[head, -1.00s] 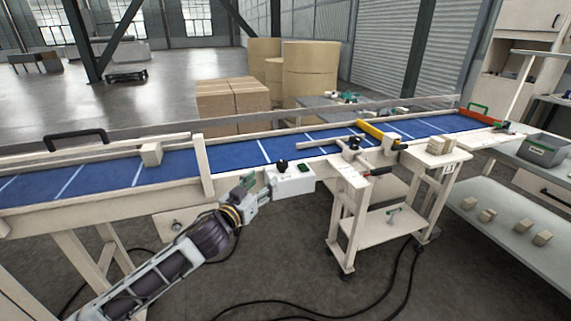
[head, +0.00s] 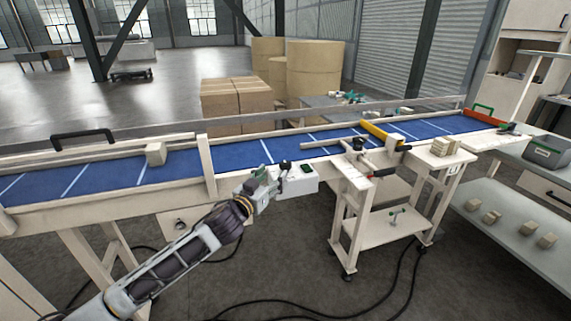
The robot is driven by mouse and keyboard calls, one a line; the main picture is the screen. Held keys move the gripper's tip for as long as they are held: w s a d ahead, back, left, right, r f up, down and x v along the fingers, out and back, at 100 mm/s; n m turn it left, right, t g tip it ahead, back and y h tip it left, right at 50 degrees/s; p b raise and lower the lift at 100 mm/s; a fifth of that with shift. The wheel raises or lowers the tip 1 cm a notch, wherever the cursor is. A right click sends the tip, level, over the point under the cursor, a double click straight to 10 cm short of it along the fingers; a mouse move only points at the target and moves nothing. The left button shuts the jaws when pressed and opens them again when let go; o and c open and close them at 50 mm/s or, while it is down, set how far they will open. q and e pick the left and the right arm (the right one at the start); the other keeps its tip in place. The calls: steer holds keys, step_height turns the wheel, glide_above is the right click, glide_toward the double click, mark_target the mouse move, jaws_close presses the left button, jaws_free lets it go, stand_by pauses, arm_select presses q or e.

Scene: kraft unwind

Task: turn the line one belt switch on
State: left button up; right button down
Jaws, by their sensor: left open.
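The belt switch box (head: 303,182) is a white box on the near side of the blue belt (head: 240,158). It carries a black knob (head: 283,166) and a small dark green-lit panel (head: 307,168). My left gripper (head: 272,180) is open at the left end of the box, its fingertips close to the knob. I cannot tell whether they touch it. The gripper hides part of the box's left side. My right gripper is not in view.
A white cart (head: 366,180) with a black knob and red-tipped handle stands right of the box. A beige block (head: 155,153) sits on the belt at left. Cables lie on the floor. Cardboard boxes (head: 236,103) stand behind the belt.

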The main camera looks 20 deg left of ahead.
mark_target(283, 166)
arm_select(q)
steer(key=shift+w+d+p, duration=0.15)
steer(key=shift+w+d, duration=0.15)
steer(key=shift+w, duration=1.3)
steer(key=shift+w+d+p, duration=0.2)
steer(key=shift+w+d, duration=0.15)
steer(key=shift+w, duration=1.2)
steer(key=shift+w+d+p, duration=0.15)
steer(key=shift+w+d, duration=0.15)
steer(key=shift+w, duration=1.3)
steer(key=shift+c, duration=0.3)
steer(key=c, duration=1)
